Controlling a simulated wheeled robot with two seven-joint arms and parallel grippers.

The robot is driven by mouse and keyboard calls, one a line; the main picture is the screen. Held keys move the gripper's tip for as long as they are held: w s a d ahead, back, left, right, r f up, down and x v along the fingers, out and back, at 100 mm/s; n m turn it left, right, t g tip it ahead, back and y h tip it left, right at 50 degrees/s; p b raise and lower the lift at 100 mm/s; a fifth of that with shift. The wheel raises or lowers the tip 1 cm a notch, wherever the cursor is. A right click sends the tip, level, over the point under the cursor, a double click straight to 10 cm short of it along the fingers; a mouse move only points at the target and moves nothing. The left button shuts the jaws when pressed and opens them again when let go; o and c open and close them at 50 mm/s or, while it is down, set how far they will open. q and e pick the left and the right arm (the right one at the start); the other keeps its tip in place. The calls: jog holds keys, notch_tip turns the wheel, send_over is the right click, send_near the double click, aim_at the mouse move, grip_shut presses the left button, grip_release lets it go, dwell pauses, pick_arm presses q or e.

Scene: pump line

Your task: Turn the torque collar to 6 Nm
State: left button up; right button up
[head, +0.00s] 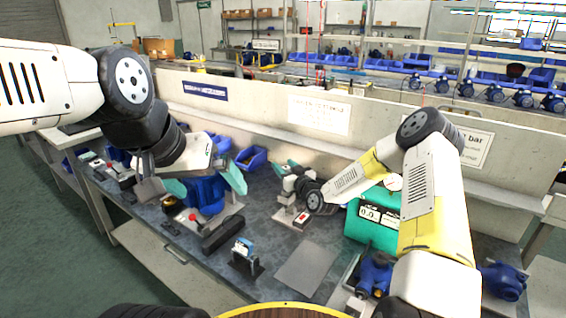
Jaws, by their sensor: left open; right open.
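I cannot pick out the torque collar or its scale for sure at this size. My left gripper (207,186) is open, its teal fingers spread at either side of a blue pump body (207,198) on the bench. Whether they touch it I cannot tell. My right gripper (284,174) is open near the middle of the bench, above a small pale block with a red mark (301,219). A dark cylinder (223,235) lies in front of the pump. A small black stand holding a blue piece (245,252) is nearer me.
A teal case (371,232) with a white-faced panel stands under my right arm. A grey mat (308,270) lies bare on the dark bench. A blue bin (251,158) sits by the low back wall (260,115). Other blue pumps (503,281) are at the right.

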jog(key=shift+x, duration=0.85)
grip_shut()
jog(key=shift+s+a+n+g+y, duration=0.1)
jog(key=shift+a+n+g+y, duration=0.05)
jog(key=shift+n+g+y, duration=0.6)
jog(key=shift+s+a+n+g+y, duration=0.15)
jog(key=shift+n+g+y, duration=0.4)
jog(key=shift+y, duration=0.35)
jog(key=shift+s+a+n+g+y, duration=0.1)
jog(key=shift+a+n+g+y, duration=0.05)
jog(key=shift+n+g+y, duration=0.6)
grip_release()
